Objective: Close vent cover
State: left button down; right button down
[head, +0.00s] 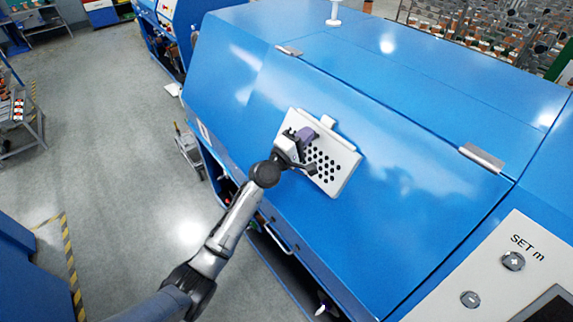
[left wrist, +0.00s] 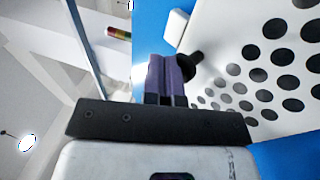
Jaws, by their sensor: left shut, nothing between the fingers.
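The vent cover (head: 343,163) is a white plate with rows of dark round holes on the sloping blue hood. A pale edge shows along its right side; I cannot tell how far it stands off the hood. In the left wrist view the cover (left wrist: 233,77) fills the upper right, with a dark knob (left wrist: 190,62) on its near side. My left gripper (head: 305,135) is at the cover's left part and hides some of it. Its purple fingers (left wrist: 170,72) are shut together and empty, close beside the knob; contact is unclear. My right gripper is not in view.
The blue machine hood (head: 420,150) surrounds the cover, with metal hinges (head: 482,158) along its upper edge. A light control panel (head: 490,270) with knobs is at the lower right. A handle bar (head: 277,238) lies below the hood. The floor at left is mostly clear.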

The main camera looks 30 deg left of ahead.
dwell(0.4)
pick_arm(q)
jog(key=s+a+r+p, duration=0.1)
jog(key=s+r+p, duration=0.1)
jog(key=s, duration=0.4)
jog(key=s+a+r+p, duration=0.1)
jog(key=s+r, duration=0.4)
jog(key=shift+s+p, duration=0.4)
jog(key=shift+a, duration=0.1)
